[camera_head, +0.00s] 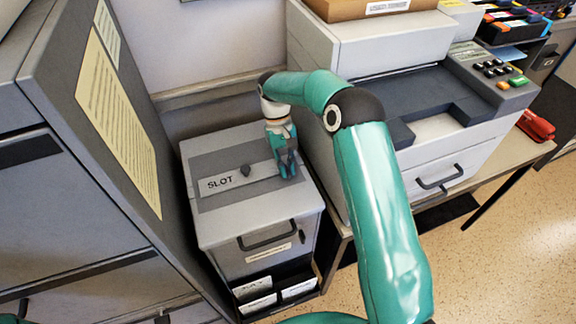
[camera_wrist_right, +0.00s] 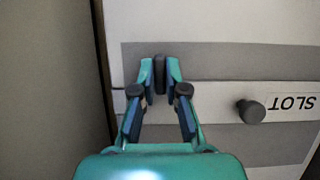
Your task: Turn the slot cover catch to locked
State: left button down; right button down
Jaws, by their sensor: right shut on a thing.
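The grey cabinet (camera_head: 225,225) has a darker top plate (camera_head: 212,165) with a light slot cover strip marked SLOT (camera_head: 220,182); the marking shows upside down in the wrist view (camera_wrist_right: 292,103). A dark round knob (camera_head: 245,170) stands on the strip, also in the wrist view (camera_wrist_right: 251,111). My right gripper (camera_head: 287,166) is at the strip's right end in the head view. In the wrist view its fingers (camera_wrist_right: 160,82) are shut on the dark catch (camera_wrist_right: 160,70), whose long side lies across the strip. The gripper hides the catch in the head view. My left gripper is not in view.
A tall grey cabinet side with a yellow sheet (camera_head: 118,120) stands close on the left. A large grey machine (camera_head: 375,45) stands close on the right. The cabinet front has a dark handle (camera_head: 267,236) and an open tray of cards (camera_head: 275,287).

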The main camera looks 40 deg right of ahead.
jog(key=shift+w+m, duration=0.15)
jog(key=shift+m, duration=0.15)
jog(key=c, duration=1.2)
grip_release()
jog(key=v, duration=1.1)
jog(key=shift+r, duration=0.35)
jog(key=shift+w+d, duration=0.1)
jog(key=shift+d, duration=0.05)
